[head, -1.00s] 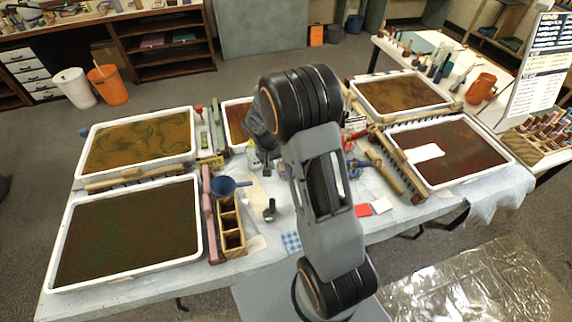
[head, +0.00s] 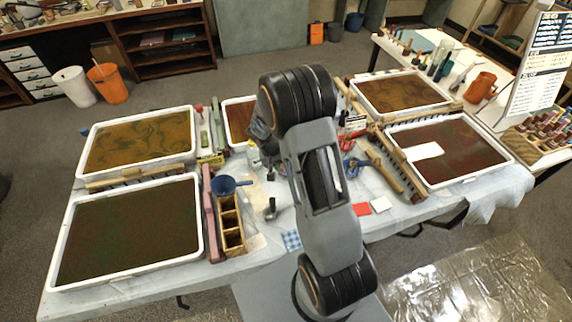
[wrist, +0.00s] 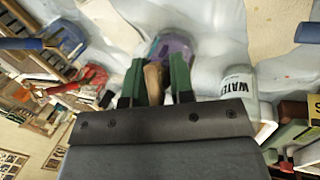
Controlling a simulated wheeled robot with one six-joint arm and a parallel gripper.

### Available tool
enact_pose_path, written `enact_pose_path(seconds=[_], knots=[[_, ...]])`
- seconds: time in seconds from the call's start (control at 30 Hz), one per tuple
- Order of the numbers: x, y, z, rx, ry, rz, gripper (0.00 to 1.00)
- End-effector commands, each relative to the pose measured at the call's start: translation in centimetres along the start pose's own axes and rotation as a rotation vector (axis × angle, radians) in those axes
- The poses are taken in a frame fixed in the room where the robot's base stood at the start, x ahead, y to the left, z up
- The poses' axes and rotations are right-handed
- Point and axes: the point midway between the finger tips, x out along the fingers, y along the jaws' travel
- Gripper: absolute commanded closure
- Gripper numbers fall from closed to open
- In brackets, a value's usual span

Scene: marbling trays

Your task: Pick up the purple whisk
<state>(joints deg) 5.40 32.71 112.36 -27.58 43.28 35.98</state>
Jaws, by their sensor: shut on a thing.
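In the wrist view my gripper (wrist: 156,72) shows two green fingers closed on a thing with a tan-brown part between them. A purple rounded part (wrist: 176,46) shows just beyond the fingertips. I take this for the purple whisk (wrist: 153,80), though its full shape is hidden by the fingers and I cannot tell for certain that the purple part belongs to it. I cannot tell whether it is clear of the table. In the head view my arm hides the gripper and the whisk.
A white jar marked WATER (wrist: 238,84) stands right of the fingers in the wrist view. In the head view, trays (head: 200,240) flank the cluttered table middle.

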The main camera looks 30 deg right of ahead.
Motion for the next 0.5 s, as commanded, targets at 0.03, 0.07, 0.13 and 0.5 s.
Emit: enact_pose_path(seconds=[0.03, 0.07, 0.13, 0.5], knots=[[-0.01, 0.00, -0.01, 0.000, 0.000, 0.000, 0.95], [-0.01, 0.00, -0.01, 0.000, 0.000, 0.000, 0.98], [-0.01, 0.00, -0.01, 0.000, 0.000, 0.000, 1.00], [-0.32, 0.11, -0.03, 0.000, 0.001, 0.000, 1.00]])
